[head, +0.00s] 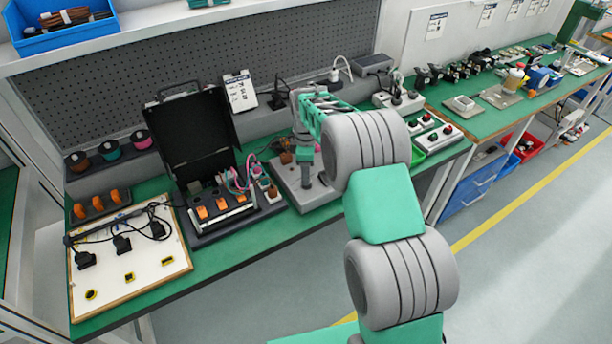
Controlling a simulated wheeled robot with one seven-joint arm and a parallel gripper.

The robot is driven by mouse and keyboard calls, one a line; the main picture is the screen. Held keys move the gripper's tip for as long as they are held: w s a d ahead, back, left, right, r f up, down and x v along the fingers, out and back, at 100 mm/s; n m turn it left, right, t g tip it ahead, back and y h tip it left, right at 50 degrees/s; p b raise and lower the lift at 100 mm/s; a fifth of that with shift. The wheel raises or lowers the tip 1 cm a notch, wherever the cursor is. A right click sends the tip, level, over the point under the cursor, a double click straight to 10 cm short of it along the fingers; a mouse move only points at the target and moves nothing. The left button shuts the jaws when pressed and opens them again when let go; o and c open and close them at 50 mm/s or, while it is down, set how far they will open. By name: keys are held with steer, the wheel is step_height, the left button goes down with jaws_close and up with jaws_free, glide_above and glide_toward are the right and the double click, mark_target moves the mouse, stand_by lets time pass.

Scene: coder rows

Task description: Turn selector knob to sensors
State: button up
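An open black case (203,135) stands on the green bench, with a low panel at its front. Several orange parts, one of them at the panel's left (203,212), sit in a row on it and may be knobs. Pink and dark wires (238,178) run at its right side. I cannot tell which part is the selector knob, and no "sensors" label can be read.
A white board (130,283) with black plugs lies at the bench's left, with an orange-handled rack (97,205) behind it. Button boxes (438,137) stand right of my arm. The floor in front is clear.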

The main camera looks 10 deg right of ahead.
step_height(320, 180, down, 4)
steer(key=shift+w+f+p, duration=0.15)
steer(key=shift+p, duration=0.2)
steer(key=shift+c, duration=0.5)
jaws_close()
